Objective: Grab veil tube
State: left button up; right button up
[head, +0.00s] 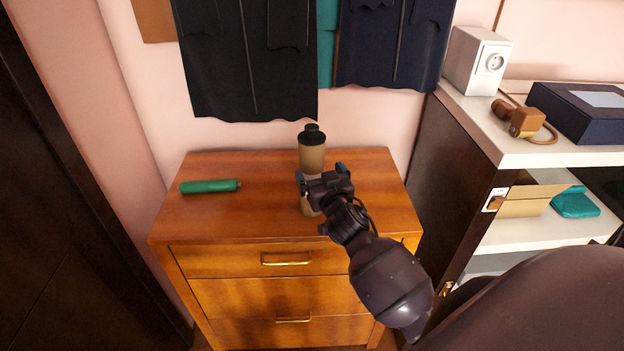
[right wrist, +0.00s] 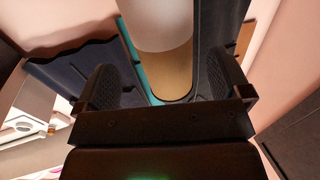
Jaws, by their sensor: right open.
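An upright tan tube (head: 312,155) with a dark cap and a pale band stands on the wooden dresser top (head: 260,215); it looks like the veil tube. My right gripper (head: 321,172) is in front of its middle and hides part of it. In the right wrist view the tan and white tube (right wrist: 168,70) shows between the two open fingers of my right gripper (right wrist: 163,85), with gaps at both sides. I cannot tell whether a finger touches it. My left gripper is not in view.
A green roll (head: 210,186) lies on the dresser's left side. Dark gowns (head: 245,60) hang on the wall above. A white shelf unit (head: 520,150) at the right holds a white box (head: 474,60), a dark box (head: 575,118) and a teal cloth (head: 575,203).

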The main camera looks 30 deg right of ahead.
jog(key=shift+a+f+x, duration=0.1)
jog(key=shift+f+x, duration=0.05)
jog(key=shift+x, duration=1.15)
jog(key=shift+a+f+x, duration=0.1)
jog(key=shift+f+x, duration=0.05)
jog(key=shift+x, duration=1.15)
jog(key=shift+c, duration=0.4)
jog(key=c, duration=1.2)
